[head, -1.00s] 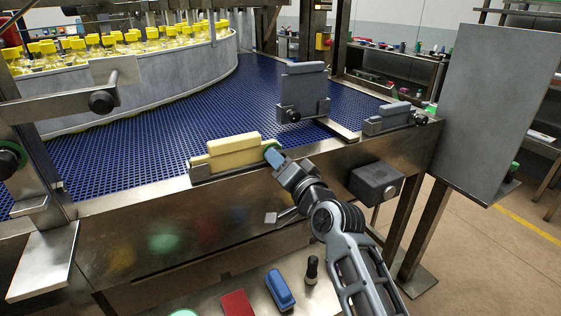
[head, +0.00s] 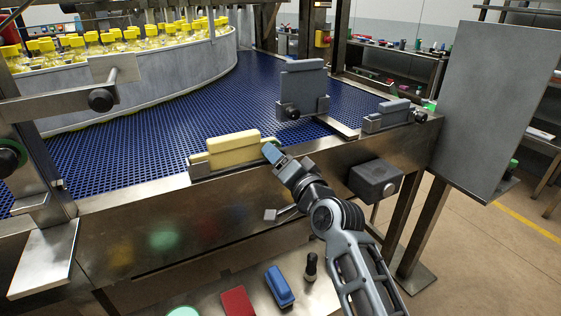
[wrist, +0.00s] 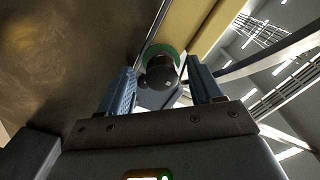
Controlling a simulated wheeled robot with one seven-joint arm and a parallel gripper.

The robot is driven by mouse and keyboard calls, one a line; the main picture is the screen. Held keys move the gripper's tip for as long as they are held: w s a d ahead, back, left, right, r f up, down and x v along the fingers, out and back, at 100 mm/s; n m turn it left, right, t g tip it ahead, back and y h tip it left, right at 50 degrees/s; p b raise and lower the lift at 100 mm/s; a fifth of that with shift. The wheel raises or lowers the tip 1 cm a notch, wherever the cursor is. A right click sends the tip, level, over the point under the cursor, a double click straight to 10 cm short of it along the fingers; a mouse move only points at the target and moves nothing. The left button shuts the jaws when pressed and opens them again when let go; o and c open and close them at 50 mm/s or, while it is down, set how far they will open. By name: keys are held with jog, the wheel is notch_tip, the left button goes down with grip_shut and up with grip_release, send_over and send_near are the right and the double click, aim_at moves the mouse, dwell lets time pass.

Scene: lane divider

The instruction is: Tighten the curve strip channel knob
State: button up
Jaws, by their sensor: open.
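A dark round knob with a green collar (wrist: 160,70) sits at the end of the channel (head: 205,173) that holds a yellow strip (head: 232,149). The strip stands upright in the channel on the conveyor's front edge and also shows in the wrist view (wrist: 188,25). My gripper (head: 272,154) is at the channel's right end, its blue fingers hiding most of the knob in the head view. In the wrist view my gripper (wrist: 160,90) is open, with a finger on each side of the knob and the knob just beyond or between the tips; contact is not clear.
A grey plate in a holder (head: 303,88) and a smaller grey block (head: 394,115) stand along the blue belt (head: 150,135). A dark box (head: 375,178) juts from the conveyor's front, right of my arm. A lower shelf carries a blue block (head: 279,287) and a red pad (head: 237,302).

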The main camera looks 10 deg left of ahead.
jog(key=shift+s, duration=0.1)
jog(key=v, duration=0.7)
jog(key=shift+s+d, duration=0.2)
jog(key=shift+s, duration=0.05)
jog(key=s+d+f+h, duration=0.3)
jog(key=s+d+f, duration=0.45)
jog(key=s, duration=0.45)
jog(key=s+d+f+h, duration=0.3)
jog(key=s+d+f, duration=0.45)
jog(key=s, duration=0.45)
jog(key=s+d+r+n+h, duration=0.1)
jog(key=s+d+r, duration=0.1)
jog(key=s, duration=0.7)
jog(key=s+d+r+n+h, duration=0.1)
jog(key=s+d+r, duration=0.2)
jog(key=s, duration=0.5)
jog(key=s+d+r+n+h, duration=0.1)
jog(key=s+d+r+h, duration=0.1)
jog(key=s, duration=0.7)
jog(key=shift+s+d+r+n, duration=0.3)
jog(key=shift+d+r, duration=0.4)
jog(key=shift+d, duration=0.35)
